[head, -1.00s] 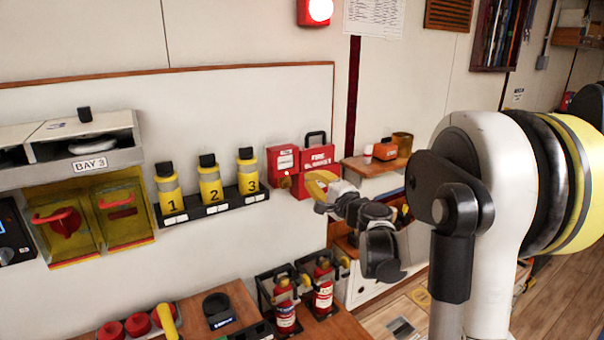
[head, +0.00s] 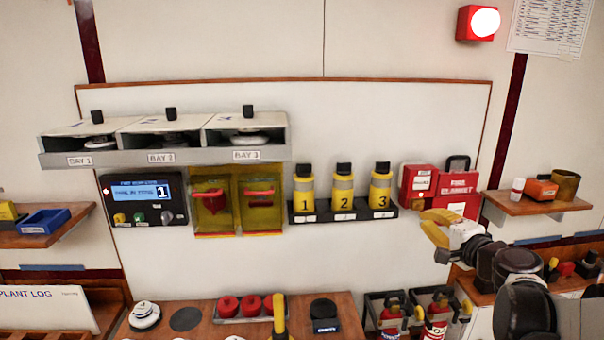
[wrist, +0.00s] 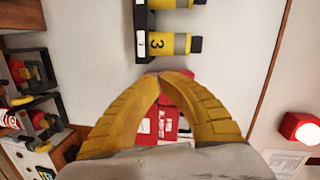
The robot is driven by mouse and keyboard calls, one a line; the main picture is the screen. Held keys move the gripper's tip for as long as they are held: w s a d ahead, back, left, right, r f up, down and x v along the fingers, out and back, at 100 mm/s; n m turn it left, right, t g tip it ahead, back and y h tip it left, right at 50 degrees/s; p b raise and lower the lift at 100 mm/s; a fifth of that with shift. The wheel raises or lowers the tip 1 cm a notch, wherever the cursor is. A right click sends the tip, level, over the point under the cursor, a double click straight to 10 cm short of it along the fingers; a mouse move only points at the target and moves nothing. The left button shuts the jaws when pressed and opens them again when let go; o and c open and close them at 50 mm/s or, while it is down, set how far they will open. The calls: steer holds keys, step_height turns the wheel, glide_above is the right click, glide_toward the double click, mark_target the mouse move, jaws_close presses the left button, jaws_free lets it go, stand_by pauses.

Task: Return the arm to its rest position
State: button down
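My arm (head: 525,290) reaches in from the lower right of the head view. My gripper (head: 428,222) has yellow fingers and is in front of the wall panel, just below the red fire blanket boxes (head: 459,188). In the wrist view, my gripper (wrist: 163,76) has its two curved fingers meeting at the tips, with nothing seen between them. The red boxes (wrist: 168,118) show behind the fingers, and the yellow cylinder 3 (wrist: 172,43) is above the tips.
Yellow numbered cylinders (head: 343,190) stand in a black rack left of my gripper. Red extinguishers (head: 434,328) stand below it. A wooden shelf (head: 545,205) juts out at right. A wooden bench (head: 210,330) with red knobs lies below the panel, and bay housings (head: 165,155) are at left.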

steer(key=s+a+f+n+g+y+b, duration=0.1)
steer(key=s+a+f+n+g, duration=0.1)
steer(key=s+a+f+n, duration=0.3)
steer(key=s+a+g+y+b, duration=0.1)
steer(key=s+a+b, duration=0.1)
steer(key=a, duration=0.4)
steer(key=s+a+f+n+g+h+b, duration=0.2)
steer(key=s+f+n+g, duration=0.1)
steer(key=s+f, duration=0.4)
steer(key=s+a+f+n+g+h+b, duration=0.2)
steer(key=s+f+n, duration=0.4)
steer(key=s, duration=0.8)
steer(key=shift+s+f+g+h+b, duration=0.3)
steer(key=shift+f+g+b, duration=0.25)
steer(key=shift+f, duration=0.3)
